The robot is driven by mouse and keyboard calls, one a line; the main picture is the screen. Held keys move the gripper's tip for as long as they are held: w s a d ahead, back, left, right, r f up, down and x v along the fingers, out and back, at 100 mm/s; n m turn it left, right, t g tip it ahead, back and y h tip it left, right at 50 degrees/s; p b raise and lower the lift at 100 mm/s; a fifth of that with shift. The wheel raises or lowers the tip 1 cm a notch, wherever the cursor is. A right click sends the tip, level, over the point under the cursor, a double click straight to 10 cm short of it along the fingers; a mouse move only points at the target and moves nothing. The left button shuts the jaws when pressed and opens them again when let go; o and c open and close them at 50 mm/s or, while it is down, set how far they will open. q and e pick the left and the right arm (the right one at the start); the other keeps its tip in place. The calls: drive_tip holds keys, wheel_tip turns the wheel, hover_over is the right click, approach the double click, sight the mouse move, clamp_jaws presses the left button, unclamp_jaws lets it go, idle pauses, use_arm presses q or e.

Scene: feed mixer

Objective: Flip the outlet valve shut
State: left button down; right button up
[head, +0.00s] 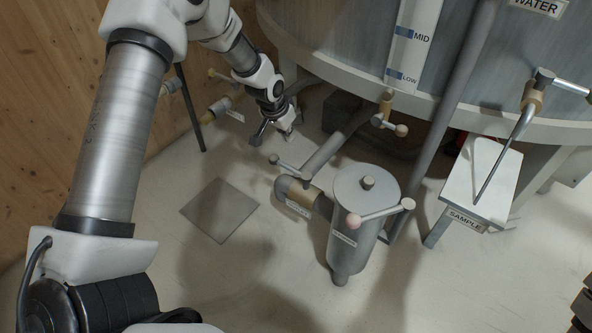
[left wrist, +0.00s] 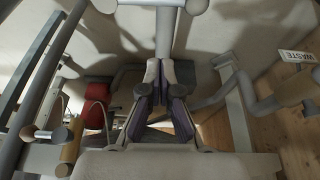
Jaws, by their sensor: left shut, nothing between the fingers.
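The outlet valve (head: 300,194) has a tan body with a label on a grey pipe beside the strainer pot. Its thin lever (head: 289,168) rises above it and points back left, ending in a pale knob, and looks roughly in line with the short pipe into the pot. My left gripper (head: 274,137) hangs just behind and left of the knob, apart from it in the head view. It is shut and empty; its dark fingers also show in the left wrist view (left wrist: 161,113). Only a dark piece, perhaps of my right gripper (head: 582,306), shows at the right edge.
The lidded strainer pot (head: 350,235) with a pink-knobbed lever stands right of the valve. The big tank (head: 340,50) fills the back, with another valve (head: 386,110) below it. A sample stand (head: 480,180) is at right. Floor around the grey plate (head: 220,210) is clear.

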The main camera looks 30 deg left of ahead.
sight(290, 168)
use_arm(q)
drive_tip(key=f+b, duration=0.1)
drive_tip(key=f, duration=0.2)
drive_tip(key=f+b, duration=0.2)
drive_tip(key=f, duration=0.1)
drive_tip(key=w+f+b, duration=0.1)
drive_tip(key=f+b, duration=0.1)
drive_tip(key=f, duration=0.1)
drive_tip(key=shift+a, duration=0.4)
drive_tip(key=shift+s+f, duration=0.1)
drive_tip(key=shift+s, duration=0.15)
drive_tip(key=shift+s+f, duration=0.1)
drive_tip(key=shift+f, duration=0.05)
use_arm(e)
wheel_tip(290, 168, down, 6)
drive_tip(key=shift+w+r, duration=0.1)
drive_tip(key=shift+w, duration=0.05)
